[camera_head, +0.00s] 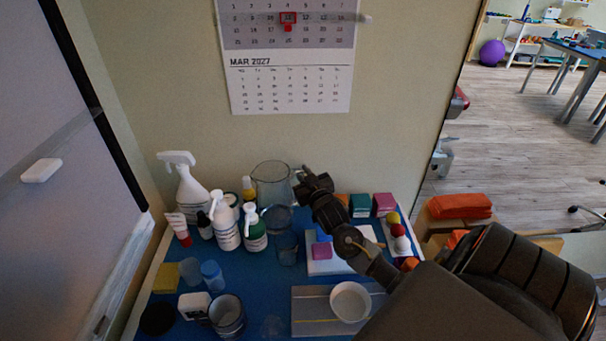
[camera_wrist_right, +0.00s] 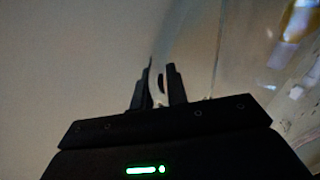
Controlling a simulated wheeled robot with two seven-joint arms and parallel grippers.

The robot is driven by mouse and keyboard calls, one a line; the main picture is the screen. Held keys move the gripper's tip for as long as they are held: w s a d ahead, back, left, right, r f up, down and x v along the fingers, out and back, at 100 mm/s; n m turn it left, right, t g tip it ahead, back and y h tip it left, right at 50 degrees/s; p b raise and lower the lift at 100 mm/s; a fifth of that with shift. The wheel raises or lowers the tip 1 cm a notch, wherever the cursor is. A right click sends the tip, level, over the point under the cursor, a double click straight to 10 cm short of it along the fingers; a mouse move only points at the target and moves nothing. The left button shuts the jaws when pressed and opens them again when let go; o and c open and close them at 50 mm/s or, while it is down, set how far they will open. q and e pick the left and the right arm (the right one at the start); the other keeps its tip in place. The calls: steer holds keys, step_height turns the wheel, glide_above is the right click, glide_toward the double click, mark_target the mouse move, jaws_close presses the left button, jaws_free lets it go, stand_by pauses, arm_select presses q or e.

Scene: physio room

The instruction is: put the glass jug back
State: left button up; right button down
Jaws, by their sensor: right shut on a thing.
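The clear glass jug (camera_head: 270,184) stands upright at the back of the blue table, close to the wall. I cannot tell whether its base touches the table. My right gripper (camera_head: 303,184) is at the jug's right side, shut on its handle. In the right wrist view, the two fingers of the right gripper (camera_wrist_right: 159,88) close around a pale strip of the handle, and the glass jug (camera_wrist_right: 293,92) fills the right side. My left gripper is not in view.
The blue table (camera_head: 178,277) is crowded. A white spray bottle (camera_head: 190,190) and pump bottles (camera_head: 227,229) stand left of the jug. A glass (camera_head: 287,248) stands in front of it. A white bowl (camera_head: 350,302), coloured blocks and balls lie to the right.

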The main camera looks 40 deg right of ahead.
steer(key=c, duration=1.8)
jaws_free()
steer(key=shift+f, duration=0.1)
steer(key=shift+c, duration=0.2)
steer(key=o, duration=0.5)
steer(key=shift+c, duration=0.2)
steer(key=shift+s, duration=0.1)
steer(key=b+v, duration=0.1)
steer(key=v, duration=1.1)
steer(key=shift+b, duration=0.4)
steer(key=shift+r, duration=0.25)
